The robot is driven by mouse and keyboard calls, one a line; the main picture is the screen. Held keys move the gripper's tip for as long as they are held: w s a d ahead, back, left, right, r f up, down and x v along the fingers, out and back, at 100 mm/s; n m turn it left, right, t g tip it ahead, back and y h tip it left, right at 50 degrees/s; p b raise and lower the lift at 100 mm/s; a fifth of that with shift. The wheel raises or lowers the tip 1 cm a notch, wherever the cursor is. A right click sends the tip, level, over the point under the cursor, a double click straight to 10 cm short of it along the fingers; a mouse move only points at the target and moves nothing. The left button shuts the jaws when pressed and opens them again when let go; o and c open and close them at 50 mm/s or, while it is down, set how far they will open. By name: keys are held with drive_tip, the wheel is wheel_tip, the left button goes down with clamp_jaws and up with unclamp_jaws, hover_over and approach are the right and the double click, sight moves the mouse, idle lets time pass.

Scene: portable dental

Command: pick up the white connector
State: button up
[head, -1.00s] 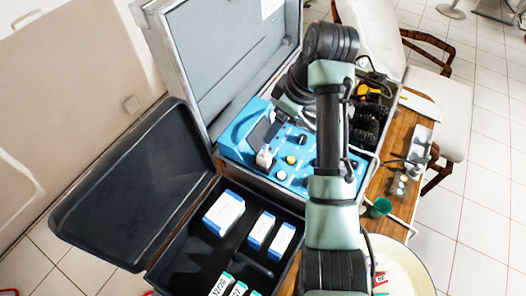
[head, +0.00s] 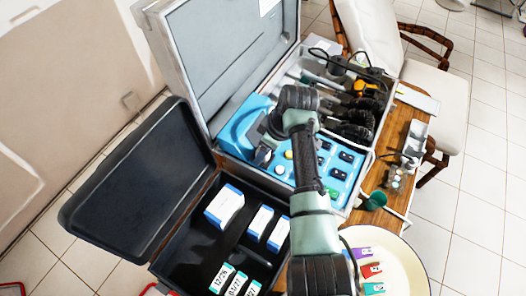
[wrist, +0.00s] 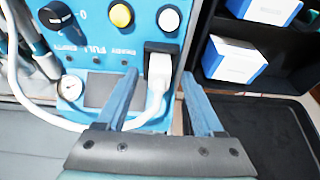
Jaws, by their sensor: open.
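The white connector (wrist: 160,70) sits at a dark socket on the blue panel (wrist: 100,30) in the wrist view, with a white tube curving away from it. My gripper (wrist: 158,80) is open, one blue finger on each side of the connector and tube. I cannot tell how far the tips are above it or whether they touch. In the head view my gripper (head: 268,135) is low over the left part of the blue panel, and my arm hides much of that area.
The raised grey lid (head: 225,60) stands behind. A cream basin (head: 405,270) is at the front right.

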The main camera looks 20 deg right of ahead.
drive_tip(key=shift+f, duration=0.15)
clamp_jaws()
idle(0.4)
